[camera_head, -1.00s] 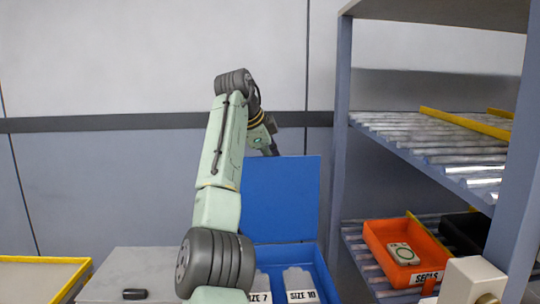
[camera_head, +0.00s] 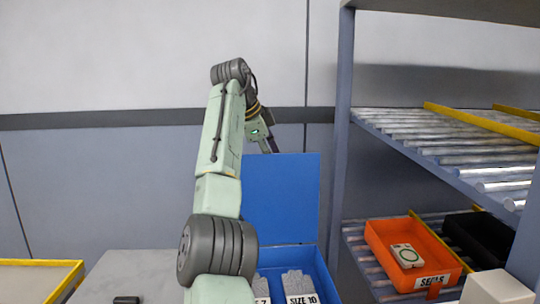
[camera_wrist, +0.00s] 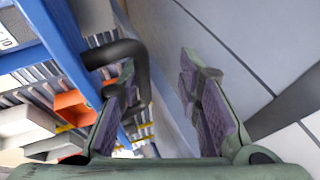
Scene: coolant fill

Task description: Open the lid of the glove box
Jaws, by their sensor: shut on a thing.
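The glove box (camera_head: 327,278) is a blue box low in the middle of the head view. Its blue lid (camera_head: 280,195) stands up, about upright, at the back, so the box is open. Pale gloves (camera_head: 297,283) show inside, by a SIZE 10 label. My gripper (camera_head: 271,146) is at the lid's upper left edge, its tips partly hidden there. In the wrist view the black lid handle (camera_wrist: 146,88) is a loop beside the blue lid (camera_wrist: 75,40). My gripper (camera_wrist: 163,70) is shut on this handle, with the left finger inside the loop.
A roller shelf (camera_head: 450,145) stands on the right, with an orange SEALS bin (camera_head: 382,262) and a black bin (camera_head: 470,240). A yellow-edged tray (camera_head: 65,285) is at lower left. A grey surface (camera_head: 135,265) lies left of my arm. The wall is behind the lid.

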